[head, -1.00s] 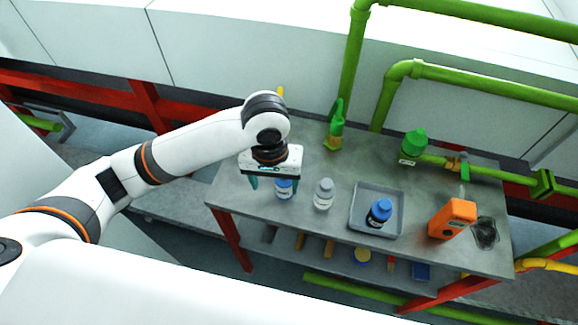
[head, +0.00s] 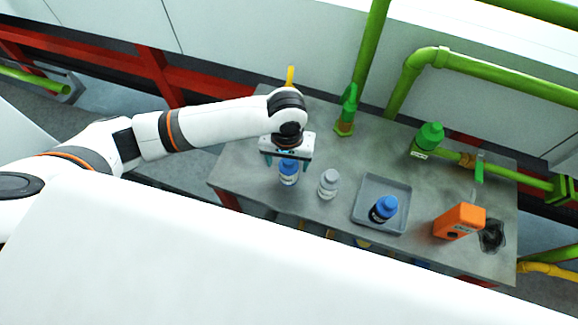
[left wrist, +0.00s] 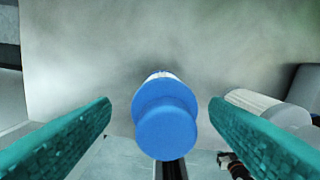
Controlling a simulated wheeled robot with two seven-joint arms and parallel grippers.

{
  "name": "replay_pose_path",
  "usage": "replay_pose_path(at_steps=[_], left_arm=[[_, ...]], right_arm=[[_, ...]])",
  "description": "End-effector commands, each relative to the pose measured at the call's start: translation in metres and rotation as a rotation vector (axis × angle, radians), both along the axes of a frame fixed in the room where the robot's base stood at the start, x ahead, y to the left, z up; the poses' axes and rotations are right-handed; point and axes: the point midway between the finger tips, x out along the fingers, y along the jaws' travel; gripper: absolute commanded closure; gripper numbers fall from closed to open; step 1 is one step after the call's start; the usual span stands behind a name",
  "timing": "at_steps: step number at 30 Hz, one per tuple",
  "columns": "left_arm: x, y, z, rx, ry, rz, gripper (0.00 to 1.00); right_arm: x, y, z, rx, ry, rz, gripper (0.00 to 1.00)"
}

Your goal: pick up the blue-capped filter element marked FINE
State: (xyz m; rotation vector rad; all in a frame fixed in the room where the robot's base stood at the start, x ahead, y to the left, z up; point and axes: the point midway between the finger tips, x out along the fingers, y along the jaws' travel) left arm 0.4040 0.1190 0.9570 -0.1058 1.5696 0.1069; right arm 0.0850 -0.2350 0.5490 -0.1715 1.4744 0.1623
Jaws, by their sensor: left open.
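A blue-capped filter element (head: 289,173) with a pale label band stands upright on the grey table, near its left end. My left gripper (head: 288,158) is directly over it, fingers pointing down, open and empty. In the left wrist view the blue cap (left wrist: 166,127) lies between the two teal fingers, with a gap on each side. The label lettering is too small to read. My right gripper is not in view.
The grey-white element also shows close beside the right finger in the left wrist view (left wrist: 255,101). Green pipes and valves (head: 429,136) run along the back.

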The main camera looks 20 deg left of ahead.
Motion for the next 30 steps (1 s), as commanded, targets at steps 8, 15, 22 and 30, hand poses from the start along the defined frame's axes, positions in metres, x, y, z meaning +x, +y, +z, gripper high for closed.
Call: replay_pose_path(at_steps=[8,15,22,30], left_arm=[[-0.001,-0.003,-0.035,0.001,0.001,-0.001,0.3],[-0.001,-0.003,-0.038,-0.001,0.0,-0.002,0.3],[-0.001,-0.003,-0.038,0.0,0.0,-0.001,0.64],[0.0,-0.003,-0.037,-0.001,-0.001,-0.001,0.8]], right_arm=[[0.0,0.0,0.011,0.0,0.0,0.0,0.67],[0.0,0.0,0.01,0.0,0.0,0.0,0.67],[0.0,0.0,0.01,0.0,0.0,-0.001,0.67],[0.0,0.0,0.01,0.0,0.0,0.0,0.67]])
